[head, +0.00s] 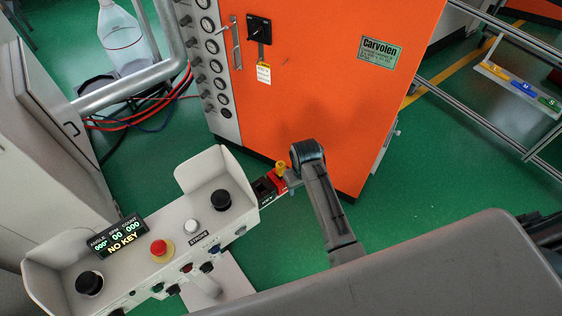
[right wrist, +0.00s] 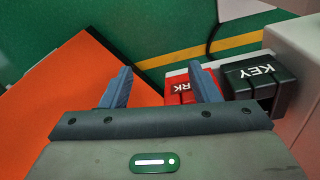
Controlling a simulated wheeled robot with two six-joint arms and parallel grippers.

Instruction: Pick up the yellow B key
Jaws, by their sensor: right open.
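A small yellow piece (head: 281,167), probably the yellow B key, stands on the red block (head: 277,181) at the right end of the control panel. No letter on it can be read. The red block also shows in the right wrist view (right wrist: 181,87), partly behind a finger. The right finger overlaps the red block in that view, the left one the orange surface. The yellow piece does not show there. In the head view the right arm's end is just right of it. My left gripper is not in view.
A black block marked KEY (right wrist: 258,76) sits beside the red block. The control panel (head: 180,238) has knobs, a red button and a display (head: 118,235) reading NO KEY. An orange cabinet (head: 320,100) stands close behind. A rack with coloured tags (head: 520,87) is at right.

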